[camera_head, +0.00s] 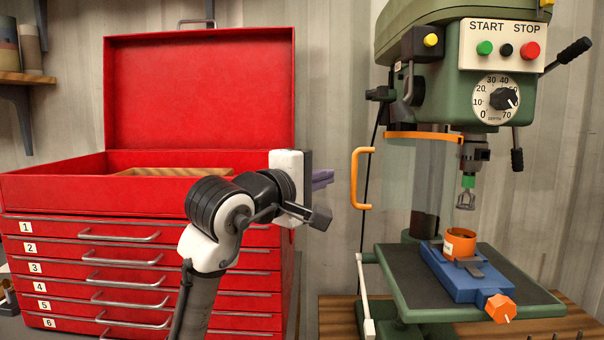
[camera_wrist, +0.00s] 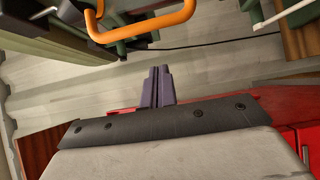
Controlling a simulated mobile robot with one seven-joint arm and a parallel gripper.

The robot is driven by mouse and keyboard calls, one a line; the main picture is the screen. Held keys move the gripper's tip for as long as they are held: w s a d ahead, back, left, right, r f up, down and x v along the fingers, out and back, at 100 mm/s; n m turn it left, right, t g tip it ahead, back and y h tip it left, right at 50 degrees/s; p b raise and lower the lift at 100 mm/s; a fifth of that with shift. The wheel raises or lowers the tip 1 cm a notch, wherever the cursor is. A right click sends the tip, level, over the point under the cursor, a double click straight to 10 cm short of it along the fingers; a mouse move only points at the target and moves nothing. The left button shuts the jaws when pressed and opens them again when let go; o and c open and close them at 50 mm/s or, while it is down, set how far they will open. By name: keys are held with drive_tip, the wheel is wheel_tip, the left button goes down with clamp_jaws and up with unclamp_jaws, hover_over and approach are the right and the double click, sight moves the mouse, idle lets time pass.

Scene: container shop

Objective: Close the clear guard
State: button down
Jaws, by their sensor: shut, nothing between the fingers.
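The clear guard (camera_head: 398,178) is a see-through panel on the green drill press (camera_head: 420,35), with an orange band along its top. It stands to the left of the chuck, which is in plain view. Its orange handle (camera_head: 357,178) sticks out to the left; the handle also shows at the top of the wrist view (camera_wrist: 145,32). My gripper (camera_head: 322,179) is to the left of the handle, apart from it, with its purple fingers pointing right. In the wrist view the fingers (camera_wrist: 157,85) are together and empty, below the handle.
A red tool chest (camera_head: 200,90) with an open lid stands behind and left of my gripper. An orange cylinder (camera_head: 461,243) sits in the blue vise (camera_head: 465,272) on the press table. A white lever (camera_head: 364,290) stands left of the table. Open space lies between chest and press.

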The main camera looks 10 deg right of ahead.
drive_tip(key=s+d, duration=0.1)
drive_tip(key=s+p, duration=0.1)
drive_tip(key=s, duration=0.1)
drive_tip(key=shift+s+d, duration=0.15)
drive_tip(key=shift+d, duration=0.25)
drive_tip(key=shift+s+t, duration=0.15)
drive_tip(key=shift+t, duration=0.15)
